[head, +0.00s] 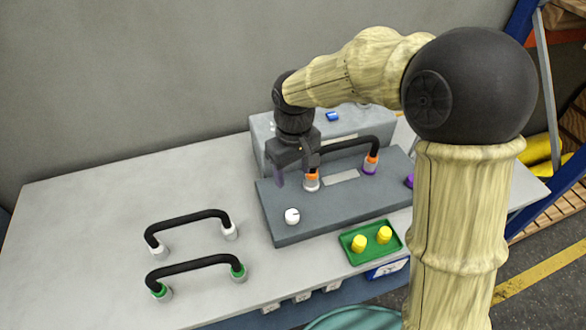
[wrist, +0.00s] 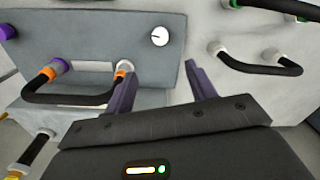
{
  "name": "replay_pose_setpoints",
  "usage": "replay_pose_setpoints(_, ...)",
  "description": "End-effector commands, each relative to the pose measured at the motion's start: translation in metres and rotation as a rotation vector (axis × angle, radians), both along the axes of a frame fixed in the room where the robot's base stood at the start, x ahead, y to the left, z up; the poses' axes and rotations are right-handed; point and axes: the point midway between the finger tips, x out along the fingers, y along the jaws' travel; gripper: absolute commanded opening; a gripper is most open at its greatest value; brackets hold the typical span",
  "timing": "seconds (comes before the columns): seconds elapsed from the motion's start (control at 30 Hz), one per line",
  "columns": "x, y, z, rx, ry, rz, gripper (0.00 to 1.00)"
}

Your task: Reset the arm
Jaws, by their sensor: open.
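My gripper (head: 293,180) hangs from my bent arm above the left part of the grey panel (head: 300,230), pointing down. In the wrist view its two dark fingers (wrist: 162,88) are spread apart with nothing between them. A white dial (head: 292,216) sits at the panel's left front.
A black hose with white ends (head: 188,216) and one with green ends (head: 195,265) stand on the table (head: 90,225) at left. A green tray (head: 358,257) with yellow caps is in front of the panel. A wall rises behind. The far left table is clear.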

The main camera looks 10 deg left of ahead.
Motion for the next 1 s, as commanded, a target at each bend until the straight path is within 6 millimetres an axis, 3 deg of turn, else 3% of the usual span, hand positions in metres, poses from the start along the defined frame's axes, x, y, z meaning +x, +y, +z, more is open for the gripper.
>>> replay_pose_setpoints(0.57, 0.000, 0.000, 0.004, -0.001, 0.001, 0.000, 0.56)
replay_pose_setpoints(0.67, 0.001, -0.009, 0.003, 0.001, -0.006, -0.021, 0.56)
replay_pose_setpoints(0.77, 0.002, -0.034, 0.001, 0.003, -0.023, -0.087, 0.56)
replay_pose_setpoints(0.87, 0.001, -0.076, -0.003, 0.011, -0.049, -0.199, 0.56)
replay_pose_setpoints(1.0, -0.012, -0.146, -0.010, 0.031, -0.102, -0.405, 0.56)
